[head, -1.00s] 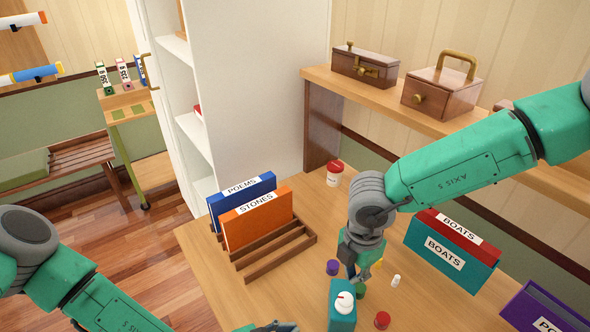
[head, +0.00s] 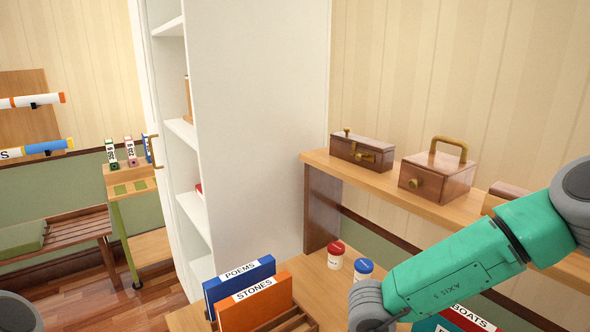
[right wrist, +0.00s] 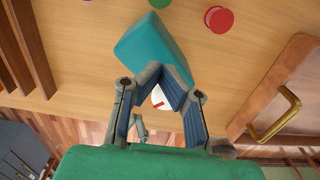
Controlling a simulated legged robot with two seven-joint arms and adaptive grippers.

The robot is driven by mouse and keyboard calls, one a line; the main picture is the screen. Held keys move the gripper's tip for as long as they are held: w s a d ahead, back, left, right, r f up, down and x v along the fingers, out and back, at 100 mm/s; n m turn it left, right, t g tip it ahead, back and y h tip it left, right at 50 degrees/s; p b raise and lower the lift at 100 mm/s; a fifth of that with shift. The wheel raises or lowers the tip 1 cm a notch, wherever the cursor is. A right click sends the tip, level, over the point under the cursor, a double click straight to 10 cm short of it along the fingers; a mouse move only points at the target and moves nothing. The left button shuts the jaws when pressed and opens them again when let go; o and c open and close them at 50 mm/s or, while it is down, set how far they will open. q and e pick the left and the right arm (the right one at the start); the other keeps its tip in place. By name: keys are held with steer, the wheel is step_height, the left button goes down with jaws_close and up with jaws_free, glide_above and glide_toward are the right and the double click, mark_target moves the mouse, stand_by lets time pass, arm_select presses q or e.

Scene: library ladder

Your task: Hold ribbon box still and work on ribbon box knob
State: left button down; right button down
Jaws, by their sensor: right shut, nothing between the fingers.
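A brown wooden box with a brass top handle and a round front knob (head: 437,177) stands on the raised shelf in the head view. A darker box (head: 363,150) with a brass latch and a small lid knob stands left of it; I cannot tell which is the ribbon box. My left gripper does not show clearly.
The wooden shelf (head: 395,196) runs above the desk. Blue and orange binders (head: 252,306), a red-capped jar (head: 336,256) and a blue-capped jar (head: 362,270) stand below. A white bookcase (head: 262,130) rises at the back.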

steer(key=shift+s+a, duration=0.25)
steer(key=shift+s, duration=0.2)
stand_by(0.7)
steer(key=shift+s+d, duration=0.5)
steer(key=shift+s, duration=0.15)
stand_by(0.6)
steer(key=shift+d, duration=0.1)
steer(key=shift+w+d, duration=0.1)
steer(key=shift+d, duration=0.15)
step_height(320, 180, up, 6)
stand_by(0.5)
